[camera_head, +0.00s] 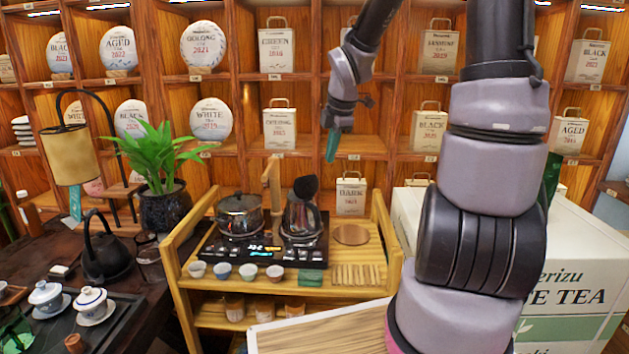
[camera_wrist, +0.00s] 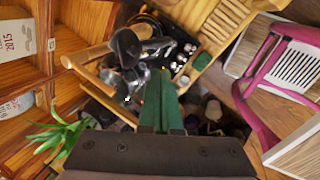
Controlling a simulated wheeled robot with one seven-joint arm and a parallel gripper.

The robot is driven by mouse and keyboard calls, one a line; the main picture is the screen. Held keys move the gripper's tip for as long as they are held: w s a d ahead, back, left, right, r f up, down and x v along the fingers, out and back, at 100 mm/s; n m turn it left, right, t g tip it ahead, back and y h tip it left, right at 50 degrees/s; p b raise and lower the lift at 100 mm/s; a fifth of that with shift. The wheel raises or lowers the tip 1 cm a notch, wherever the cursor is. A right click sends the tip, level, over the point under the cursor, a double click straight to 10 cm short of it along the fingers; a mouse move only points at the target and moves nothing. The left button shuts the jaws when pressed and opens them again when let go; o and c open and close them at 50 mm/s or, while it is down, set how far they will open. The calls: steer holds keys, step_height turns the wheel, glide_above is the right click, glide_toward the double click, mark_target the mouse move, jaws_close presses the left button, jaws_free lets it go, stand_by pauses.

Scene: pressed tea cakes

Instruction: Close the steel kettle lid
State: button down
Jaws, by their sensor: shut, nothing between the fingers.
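The steel kettle (camera_head: 301,221) stands on the black hob at the right, on the wooden tea cart. A dark rounded part, which looks like its lid (camera_head: 306,187), stands raised and tilted above the kettle body. In the wrist view the kettle (camera_wrist: 128,78) lies left of the fingertips, with the dark lid (camera_wrist: 125,46) above it in the picture. My gripper (camera_head: 330,158) hangs above and to the right of the kettle, apart from it. Its green fingers (camera_wrist: 160,78) are together, pointing down, with nothing between them.
A glass-lidded pot (camera_head: 239,214) stands left of the kettle on the hob (camera_head: 262,249). Several small cups (camera_head: 248,272) line the cart's front. A round wooden coaster (camera_head: 351,234) lies to the right. The shelf wall of boxed tea rises behind. A plant (camera_head: 162,165) stands left.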

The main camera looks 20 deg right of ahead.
mark_target(308, 186)
steer(key=shift+n, duration=0.8)
steer(key=shift+w+a+f, duration=0.4)
steer(key=shift+w+f, duration=0.95)
steer(key=shift+f, duration=0.45)
steer(key=shift+w+a+f, duration=0.35)
steer(key=shift+w+f, duration=1)
steer(key=shift+f, duration=0.4)
steer(key=shift+w+a+f, duration=0.4)
steer(key=shift+w+f, duration=0.95)
steer(key=shift+f, duration=0.45)
steer(key=shift+w+r, duration=0.1)
